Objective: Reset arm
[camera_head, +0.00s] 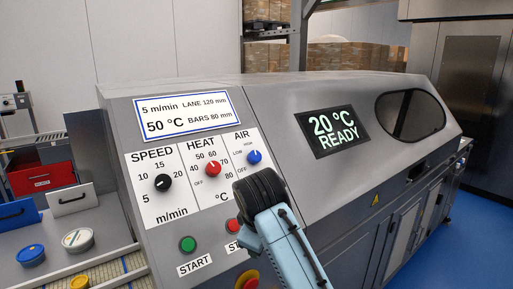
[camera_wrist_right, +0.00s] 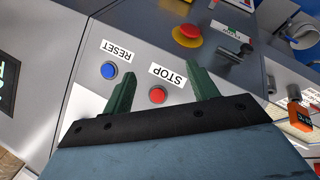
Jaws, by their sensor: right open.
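My right arm (camera_head: 285,245) reaches up in front of the control panel in the head view; its fingers are hidden there. In the right wrist view my right gripper (camera_wrist_right: 160,74) is open and empty, its two green fingers apart in front of the panel. The red STOP button (camera_wrist_right: 157,95) shows between the fingers, and the blue RESET button (camera_wrist_right: 109,71) lies left of them. I cannot tell whether a finger touches the panel. My left gripper is in neither view.
The grey machine (camera_head: 285,105) has a display (camera_head: 338,131) reading 20 °C READY. Its panel bears SPEED (camera_head: 163,183), HEAT (camera_head: 212,169) and AIR (camera_head: 254,157) knobs, and a green START button (camera_head: 187,244). A red emergency button (camera_wrist_right: 187,33) is near the gripper. Blue floor (camera_head: 470,215) is open at right.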

